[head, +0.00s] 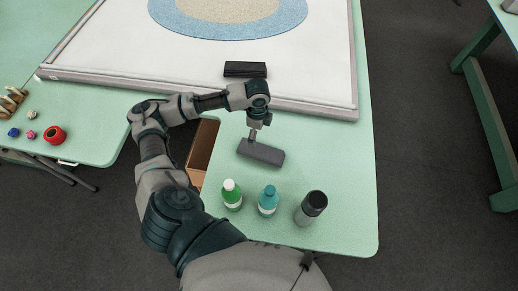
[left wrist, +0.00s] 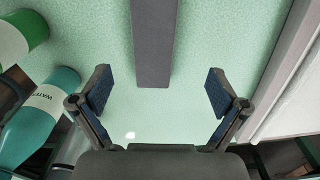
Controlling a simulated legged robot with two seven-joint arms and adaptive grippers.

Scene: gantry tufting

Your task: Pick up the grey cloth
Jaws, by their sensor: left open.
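The grey cloth (head: 262,153) is a long, narrow, dark grey piece lying on the green table between the bottles and the white frame. In the left wrist view the cloth (left wrist: 154,45) runs up from the middle to the top edge, and its near end lies just beyond the fingertips. My left gripper (head: 253,136) is above the cloth's upper edge in the head view. In the left wrist view the left gripper (left wrist: 158,92) is open, with its fingers wide apart and nothing between them. My right gripper is in neither view.
A green bottle (head: 231,195), a teal bottle (head: 268,200) and a dark-capped bottle (head: 311,208) stand near the table's front. A black block (head: 245,69) rests on the white frame (head: 320,60) behind. The green table (head: 335,160) is clear right of the cloth.

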